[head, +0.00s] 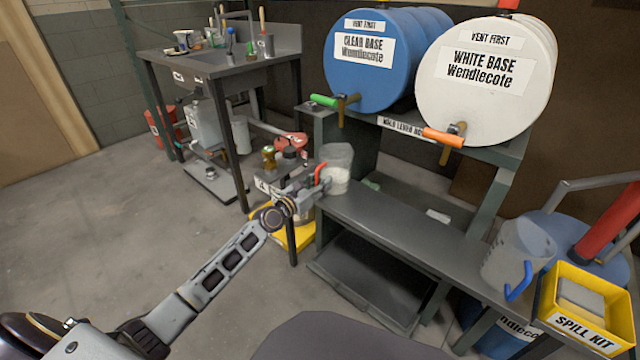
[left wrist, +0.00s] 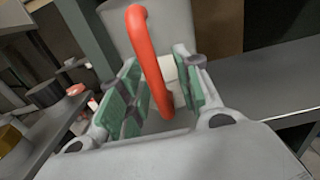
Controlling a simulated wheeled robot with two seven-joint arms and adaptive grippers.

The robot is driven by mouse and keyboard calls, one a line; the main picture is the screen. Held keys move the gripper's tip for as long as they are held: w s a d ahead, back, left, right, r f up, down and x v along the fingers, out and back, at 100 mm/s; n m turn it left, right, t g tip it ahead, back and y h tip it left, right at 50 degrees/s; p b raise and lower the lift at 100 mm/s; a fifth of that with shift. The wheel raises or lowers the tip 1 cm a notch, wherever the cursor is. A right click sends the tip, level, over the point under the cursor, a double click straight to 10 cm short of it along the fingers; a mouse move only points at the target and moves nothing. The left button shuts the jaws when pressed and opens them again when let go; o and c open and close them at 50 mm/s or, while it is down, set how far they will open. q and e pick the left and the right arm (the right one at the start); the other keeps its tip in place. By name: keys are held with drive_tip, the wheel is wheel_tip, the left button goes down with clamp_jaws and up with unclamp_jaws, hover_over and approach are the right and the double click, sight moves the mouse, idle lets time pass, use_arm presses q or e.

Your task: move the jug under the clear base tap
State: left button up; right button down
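A clear jug with a red handle (head: 337,163) stands upright at the left end of the grey bench, with something whitish low in it. It also shows in the left wrist view by its red handle (left wrist: 148,55). The clear base tap (head: 342,104), with a green lever, is on the blue drum, above the jug in the head view. My left gripper (head: 318,186) is at the jug's handle. In the left wrist view its green-padded fingers (left wrist: 160,100) stand apart on either side of the handle, with gaps visible. My right gripper is out of view.
A white base drum (head: 487,80) with an orange-levered tap (head: 446,140) stands to the right. A second clear jug with a blue handle (head: 516,258) and a yellow spill kit (head: 583,310) are at the bench's right end. The bench middle (head: 410,225) is mostly clear.

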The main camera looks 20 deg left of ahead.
use_arm(q)
drive_tip(key=shift+s+r, duration=0.1)
idle(0.3)
drive_tip(key=v, duration=1.1)
drive_tip(key=shift+s, duration=0.4)
drive_tip(key=shift+a, duration=0.1)
idle(0.3)
idle(0.6)
drive_tip(key=s+d+f+m+g+h, duration=0.1)
drive_tip(key=s+d+f+m+g, duration=0.5)
drive_tip(key=s+d+f+m, duration=0.9)
drive_tip(key=s+d+f+m+g+y, duration=0.1)
drive_tip(key=s+f+m+g, duration=0.1)
drive_tip(key=s+f+m, duration=0.3)
drive_tip(key=s+d+f+m+g+y, duration=0.1)
drive_tip(key=s+f+m, duration=0.4)
drive_tip(key=m, duration=0.8)
drive_tip(key=shift+s+d+m+g+y, duration=0.4)
drive_tip(key=shift+s+g, duration=0.4)
drive_tip(key=shift+s, duration=0.4)
